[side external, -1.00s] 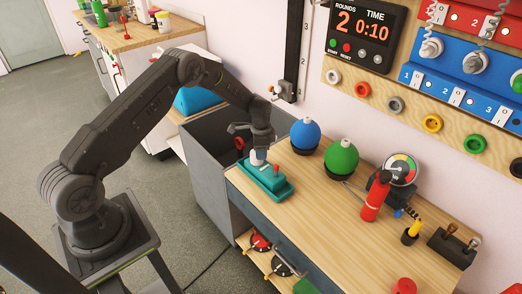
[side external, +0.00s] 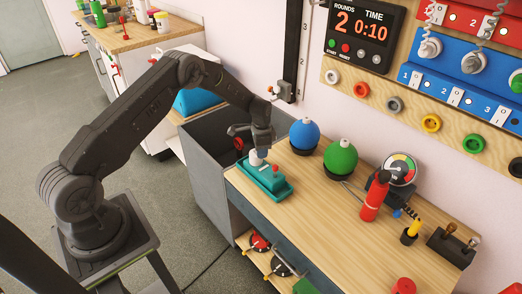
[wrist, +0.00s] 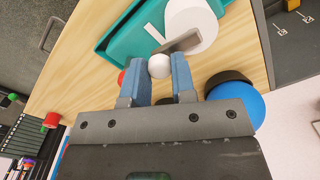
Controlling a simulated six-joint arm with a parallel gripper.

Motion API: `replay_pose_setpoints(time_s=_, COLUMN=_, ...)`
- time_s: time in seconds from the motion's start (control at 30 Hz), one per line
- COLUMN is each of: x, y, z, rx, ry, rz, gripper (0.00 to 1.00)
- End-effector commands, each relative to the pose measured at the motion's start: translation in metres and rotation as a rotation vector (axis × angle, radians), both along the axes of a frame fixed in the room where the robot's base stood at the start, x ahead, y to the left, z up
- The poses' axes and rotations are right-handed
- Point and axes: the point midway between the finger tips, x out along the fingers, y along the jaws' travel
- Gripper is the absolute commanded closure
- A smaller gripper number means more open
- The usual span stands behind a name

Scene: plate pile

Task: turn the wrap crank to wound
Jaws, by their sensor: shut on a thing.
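The wrap crank is a teal tray-like base (side external: 285,192) with a white roll (side external: 255,160) standing on it, near the left end of the wooden bench. In the wrist view the white roll (wrist: 203,22) has a flat grey crank arm (wrist: 183,43) across it, and a round white knob (wrist: 159,66) at the arm's end. My gripper (wrist: 160,72) is shut on this knob, with a blue finger pad on each side. In the side view my gripper (side external: 259,150) is just above the roll and hides the knob and crank arm.
A blue ball-shaped object (side external: 305,133) and a green one (side external: 340,156) stand close right of the crank. A red bottle (side external: 372,203) and a gauge (side external: 400,170) stand farther right. A wall-mounted dark rail (side external: 292,50) rises behind.

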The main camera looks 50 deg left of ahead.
Motion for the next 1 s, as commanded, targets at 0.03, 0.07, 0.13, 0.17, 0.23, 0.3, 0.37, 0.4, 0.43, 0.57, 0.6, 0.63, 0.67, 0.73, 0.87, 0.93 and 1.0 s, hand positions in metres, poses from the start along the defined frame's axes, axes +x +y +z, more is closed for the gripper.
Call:
replay_pose_setpoints(time_s=0.03, x=0.000, y=0.000, z=0.000, rx=0.000, ry=-0.001, rz=-0.001, gripper=0.73)
replay_pose_setpoints(time_s=0.07, x=0.000, y=0.000, z=0.000, rx=0.000, ry=-0.001, rz=-0.001, gripper=0.70)
replay_pose_setpoints(time_s=0.13, x=0.000, y=0.000, z=0.000, rx=0.000, ry=-0.001, rz=-0.001, gripper=0.63)
replay_pose_setpoints(time_s=0.17, x=0.000, y=0.000, z=0.000, rx=0.000, ry=-0.001, rz=-0.001, gripper=0.60)
replay_pose_setpoints(time_s=0.23, x=0.000, y=0.000, z=0.000, rx=0.000, ry=-0.001, rz=-0.001, gripper=0.54)
replay_pose_setpoints(time_s=0.3, x=0.000, y=0.000, z=0.000, rx=0.000, ry=-0.001, rz=-0.001, gripper=0.50)
replay_pose_setpoints(time_s=0.37, x=0.000, y=0.000, z=0.000, rx=0.000, ry=-0.001, rz=-0.002, gripper=0.50)
replay_pose_setpoints(time_s=0.4, x=0.000, y=0.000, z=0.000, rx=0.000, ry=-0.001, rz=-0.002, gripper=0.50)
replay_pose_setpoints(time_s=0.43, x=0.000, y=0.000, z=0.000, rx=0.000, ry=-0.001, rz=-0.002, gripper=0.50)
replay_pose_setpoints(time_s=0.57, x=0.000, y=0.000, z=0.003, rx=0.000, ry=-0.001, rz=-0.002, gripper=0.50)
replay_pose_setpoints(time_s=0.6, x=0.001, y=0.000, z=0.006, rx=0.001, ry=-0.003, rz=-0.002, gripper=0.50)
replay_pose_setpoints(time_s=0.63, x=0.001, y=0.000, z=0.009, rx=0.001, ry=-0.003, rz=-0.002, gripper=0.50)
replay_pose_setpoints(time_s=0.67, x=0.001, y=0.000, z=0.012, rx=0.000, ry=-0.004, rz=-0.002, gripper=0.50)
replay_pose_setpoints(time_s=0.73, x=0.001, y=0.000, z=0.024, rx=0.001, ry=-0.005, rz=-0.002, gripper=0.50)
replay_pose_setpoints(time_s=0.87, x=0.001, y=0.000, z=0.053, rx=0.001, ry=-0.006, rz=-0.002, gripper=0.50)
replay_pose_setpoints(time_s=0.93, x=0.001, y=0.000, z=0.069, rx=0.001, ry=-0.006, rz=-0.002, gripper=0.50)
replay_pose_setpoints(time_s=1.0, x=0.001, y=0.000, z=0.085, rx=0.001, ry=-0.005, rz=-0.002, gripper=0.50)
